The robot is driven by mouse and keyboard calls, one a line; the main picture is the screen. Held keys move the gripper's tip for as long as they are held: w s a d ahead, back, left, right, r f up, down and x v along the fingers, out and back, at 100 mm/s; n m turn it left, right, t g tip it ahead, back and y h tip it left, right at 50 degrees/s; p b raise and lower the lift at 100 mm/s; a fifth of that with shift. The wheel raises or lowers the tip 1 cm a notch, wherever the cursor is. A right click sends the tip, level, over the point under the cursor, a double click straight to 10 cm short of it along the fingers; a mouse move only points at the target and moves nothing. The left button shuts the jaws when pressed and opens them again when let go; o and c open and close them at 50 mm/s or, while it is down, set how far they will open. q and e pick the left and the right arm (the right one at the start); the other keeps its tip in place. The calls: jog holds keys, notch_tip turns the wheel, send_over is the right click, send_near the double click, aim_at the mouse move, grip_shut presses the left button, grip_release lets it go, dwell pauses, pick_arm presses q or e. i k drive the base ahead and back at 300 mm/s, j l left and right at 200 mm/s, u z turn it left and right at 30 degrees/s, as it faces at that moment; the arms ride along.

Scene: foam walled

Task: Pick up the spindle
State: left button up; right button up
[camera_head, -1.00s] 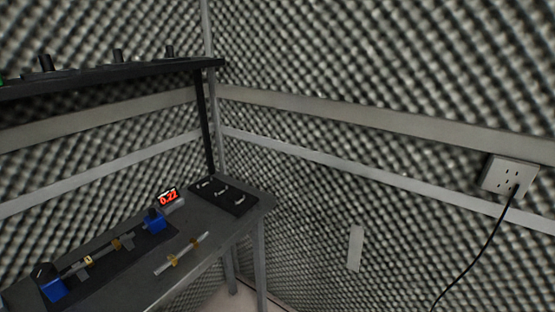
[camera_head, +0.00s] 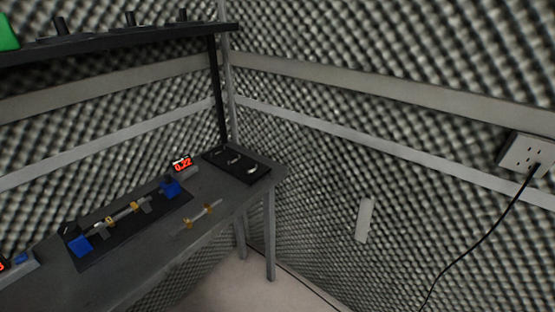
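A thin pale rod with two yellowish collars, which looks like a spindle (camera_head: 203,215), lies loose on the grey table near its front edge. A similar rod (camera_head: 124,215) sits on a black fixture plate (camera_head: 152,222), between a blue block (camera_head: 170,188) at its right end and another blue block (camera_head: 79,246) at its left end. I cannot tell which of the two rods the task means. Neither of my grippers shows in the head view.
The table (camera_head: 225,190) stands in a foam-walled corner. A red display (camera_head: 182,164) and a black tray with small metal parts (camera_head: 240,166) stand at its back right. A dark shelf (camera_head: 120,42) hangs above. A wall socket (camera_head: 526,153) with a cable is at right. Floor beside the table is clear.

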aim_at(110, 221)
jog(key=u, duration=0.45)
jog(key=k+u, duration=0.15)
jog(key=u, duration=0.3)
jog(key=k+u, duration=0.1)
jog(key=u, duration=0.35)
jog(key=i+l, duration=0.1)
jog(key=l, duration=0.15)
jog(key=u, duration=0.05)
